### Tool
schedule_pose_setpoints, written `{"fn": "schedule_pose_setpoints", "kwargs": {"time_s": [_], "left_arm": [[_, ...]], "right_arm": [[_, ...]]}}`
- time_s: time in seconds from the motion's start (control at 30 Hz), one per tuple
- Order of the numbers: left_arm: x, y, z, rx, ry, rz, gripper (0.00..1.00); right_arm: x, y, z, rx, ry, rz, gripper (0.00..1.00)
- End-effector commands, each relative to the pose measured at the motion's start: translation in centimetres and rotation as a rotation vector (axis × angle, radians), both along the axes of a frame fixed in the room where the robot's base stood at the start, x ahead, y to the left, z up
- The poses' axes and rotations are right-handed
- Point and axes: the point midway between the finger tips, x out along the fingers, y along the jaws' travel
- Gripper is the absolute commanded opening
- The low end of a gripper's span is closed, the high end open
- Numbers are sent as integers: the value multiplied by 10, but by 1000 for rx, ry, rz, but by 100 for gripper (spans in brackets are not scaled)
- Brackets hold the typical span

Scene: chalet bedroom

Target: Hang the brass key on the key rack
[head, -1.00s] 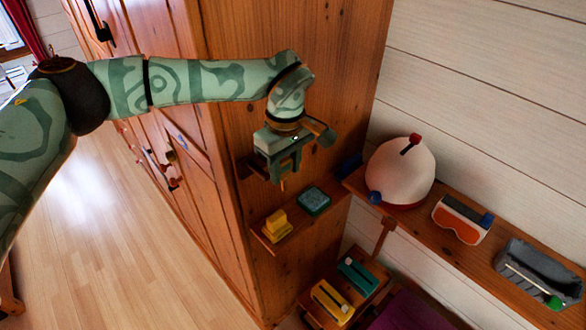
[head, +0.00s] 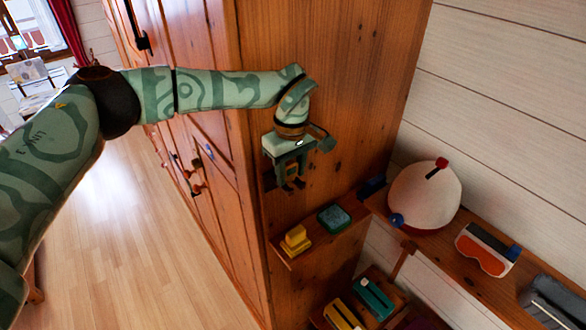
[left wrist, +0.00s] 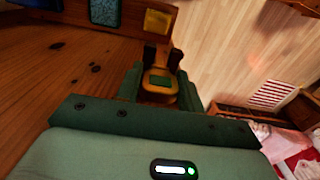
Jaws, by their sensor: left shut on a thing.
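My left gripper (head: 293,186) is beside the wooden side of the wardrobe, pointing down. It is shut on a small brass-coloured thing, which I take to be the brass key; it shows between the fingers in the left wrist view (left wrist: 158,88). The key's full shape is hidden by the fingers. A small brown wooden piece (head: 268,180) shows on the wardrobe side just left of the gripper; it may be part of the key rack, but the gripper covers most of that spot and I see no hooks clearly. My right gripper is not in view.
Below the gripper a small wooden shelf (head: 318,246) holds a yellow block (head: 296,241) and a teal box (head: 334,218). To the right, a wall shelf (head: 440,252) carries a white dome (head: 424,196) and an orange-and-white object (head: 484,250). The floor (head: 150,250) at left is clear.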

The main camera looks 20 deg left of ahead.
Motion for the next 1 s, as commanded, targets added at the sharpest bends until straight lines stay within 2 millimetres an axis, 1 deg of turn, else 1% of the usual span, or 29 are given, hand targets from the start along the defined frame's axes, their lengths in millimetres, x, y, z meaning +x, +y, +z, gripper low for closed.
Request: {"fn": "schedule_pose_setpoints", "kwargs": {"time_s": [0.3,0.33,0.37,0.4,0.43,0.67,0.77,0.87,0.97,1.0], "left_arm": [[0,0,-1,0,0,0,15],[0,0,-1,0,0,0,40],[0,0,-1,0,0,0,49],[0,0,-1,0,0,0,60],[0,0,-1,0,0,0,63],[0,0,-1,0,0,0,63],[0,-1,2,-1,-1,0,63],[1,-1,14,-1,-4,-1,63],[1,-1,35,-1,-6,0,63],[1,-2,46,0,-8,-1,63]], "right_arm": [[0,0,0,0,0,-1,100],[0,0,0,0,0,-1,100],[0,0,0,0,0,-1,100],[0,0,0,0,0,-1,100],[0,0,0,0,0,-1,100],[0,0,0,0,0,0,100],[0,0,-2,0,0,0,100],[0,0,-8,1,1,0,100],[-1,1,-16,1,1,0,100],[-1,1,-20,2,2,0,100]]}}
